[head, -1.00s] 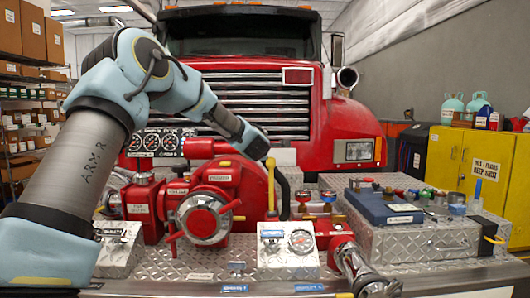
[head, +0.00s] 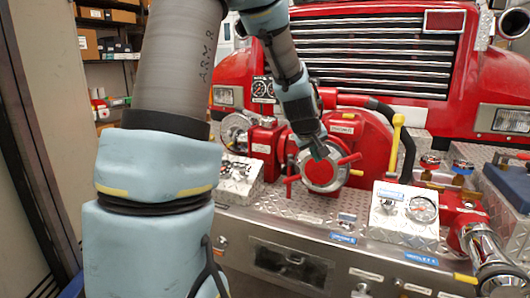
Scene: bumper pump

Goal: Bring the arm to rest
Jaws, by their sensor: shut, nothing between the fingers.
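My arm rises through the left half of the head view, bends at the top and comes down toward the pump. My gripper (head: 318,152) is small and dark at the end of the arm, shut and empty. In the picture it overlaps the upper edge of the red pump's round silver cap (head: 319,173). I cannot tell whether it touches the cap. The red pump body (head: 368,145) sits on the diamond-plate bumper, with red handles around the cap. My arm hides part of the truck behind it.
A gauge box (head: 404,210) stands right of the pump, and a silver pipe outlet (head: 484,250) juts out at the lower right. A yellow-topped lever (head: 397,130) stands upright behind the gauge box. The truck grille (head: 375,55) is behind. Shelves (head: 110,50) stand back left.

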